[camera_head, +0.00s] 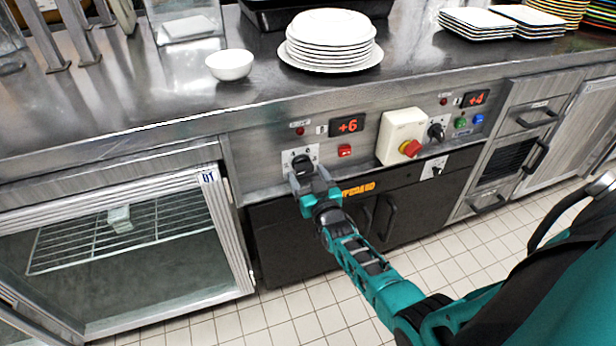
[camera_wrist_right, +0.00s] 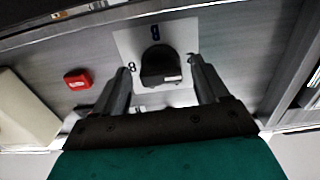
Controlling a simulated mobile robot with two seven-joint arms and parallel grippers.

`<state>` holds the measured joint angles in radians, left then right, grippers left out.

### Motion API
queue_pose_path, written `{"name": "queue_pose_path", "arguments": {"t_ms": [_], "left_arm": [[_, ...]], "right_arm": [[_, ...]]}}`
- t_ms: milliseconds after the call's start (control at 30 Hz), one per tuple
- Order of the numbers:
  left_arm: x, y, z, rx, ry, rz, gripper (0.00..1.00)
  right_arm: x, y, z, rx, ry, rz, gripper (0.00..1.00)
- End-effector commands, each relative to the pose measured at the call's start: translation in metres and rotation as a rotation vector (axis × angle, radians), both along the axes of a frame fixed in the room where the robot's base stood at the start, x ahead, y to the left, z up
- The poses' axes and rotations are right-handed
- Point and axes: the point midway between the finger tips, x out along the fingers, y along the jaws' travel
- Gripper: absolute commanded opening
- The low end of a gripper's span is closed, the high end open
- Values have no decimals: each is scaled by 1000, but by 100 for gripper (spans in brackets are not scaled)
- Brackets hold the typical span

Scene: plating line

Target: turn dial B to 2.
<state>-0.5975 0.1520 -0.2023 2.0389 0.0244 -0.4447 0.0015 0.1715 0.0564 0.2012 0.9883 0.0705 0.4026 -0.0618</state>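Dial B (camera_wrist_right: 160,66) is a black knob on a white plate (camera_wrist_right: 127,42) marked with a blue B, seen in the right wrist view. A small white mark shows low on the knob's face. In the head view the dial (camera_head: 302,161) is on the front panel, under the display (camera_head: 347,125) that reads +6. My right gripper (camera_wrist_right: 163,82) is open, with one finger on each side of the knob and visible gaps between. It also shows in the head view (camera_head: 307,177), right at the dial. My left gripper is not in view.
A red button (camera_head: 345,150) is right of the dial, then a cream box with a red-yellow rotary switch (camera_head: 410,148). Another black dial (camera_head: 436,131) is near a +4 display (camera_head: 476,98). Stacked plates (camera_head: 330,40) and a bowl (camera_head: 230,65) stand on the counter above.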

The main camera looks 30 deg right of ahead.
Motion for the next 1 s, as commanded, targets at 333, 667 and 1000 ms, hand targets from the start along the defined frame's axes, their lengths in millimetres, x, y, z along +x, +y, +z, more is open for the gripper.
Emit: {"name": "queue_pose_path", "arguments": {"t_ms": [333,667,1000], "left_arm": [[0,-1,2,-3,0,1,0],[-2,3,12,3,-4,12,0],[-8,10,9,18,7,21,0]], "right_arm": [[-4,1,1,2,0,0,77],[-60,14,2,3,2,-1,77],[-116,28,0,1,1,0,77]]}}
